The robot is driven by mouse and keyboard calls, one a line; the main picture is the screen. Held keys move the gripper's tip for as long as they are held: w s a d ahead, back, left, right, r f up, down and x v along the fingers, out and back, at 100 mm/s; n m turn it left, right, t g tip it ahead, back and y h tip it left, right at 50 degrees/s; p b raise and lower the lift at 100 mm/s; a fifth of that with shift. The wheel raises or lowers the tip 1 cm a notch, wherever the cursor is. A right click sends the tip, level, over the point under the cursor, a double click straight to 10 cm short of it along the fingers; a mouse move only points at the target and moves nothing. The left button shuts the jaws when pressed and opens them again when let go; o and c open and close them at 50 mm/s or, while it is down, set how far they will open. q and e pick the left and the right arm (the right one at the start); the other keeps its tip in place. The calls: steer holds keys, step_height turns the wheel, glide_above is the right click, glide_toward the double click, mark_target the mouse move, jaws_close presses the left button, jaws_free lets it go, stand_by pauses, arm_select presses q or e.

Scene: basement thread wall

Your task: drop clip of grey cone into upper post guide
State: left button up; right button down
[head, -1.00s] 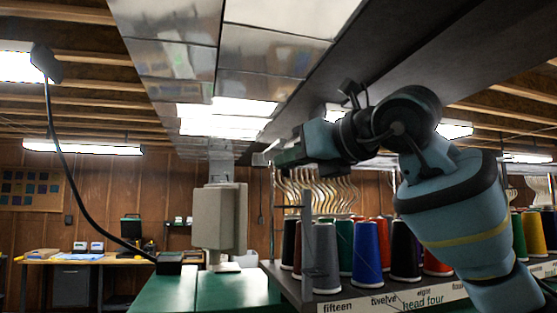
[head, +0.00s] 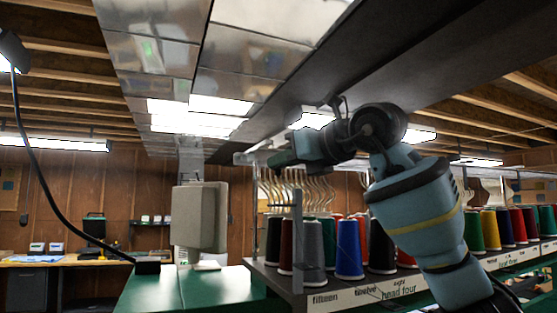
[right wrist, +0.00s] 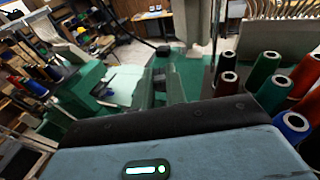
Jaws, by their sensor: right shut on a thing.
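My right gripper (head: 249,157) reaches left above the thread rack, with its tip higher than the cones. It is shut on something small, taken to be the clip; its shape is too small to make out. The fingers (right wrist: 163,86) show close together in the right wrist view. The grey cone (head: 311,246) stands on the front rack beside a thin upright grey post (head: 297,232). The gripper is above and left of this cone. I cannot make out the upper post guide for certain. My left gripper is out of view.
Several coloured cones, including a blue one (head: 349,250), stand on the rack (head: 330,298) with labels along its front. Curved pale tubes (head: 300,188) rise behind them. A grey box-like unit (head: 199,217) stands left over the green table (head: 150,292). A dark overhead panel (head: 400,70) hangs above my arm.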

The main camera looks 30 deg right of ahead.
steer(key=shift+d+f, duration=0.1)
steer(key=shift+f, duration=2.95)
steer(key=shift+f, duration=0.15)
steer(key=c, duration=1.5)
jaws_free()
steer(key=shift+o, duration=0.8)
steer(key=shift+a, duration=0.2)
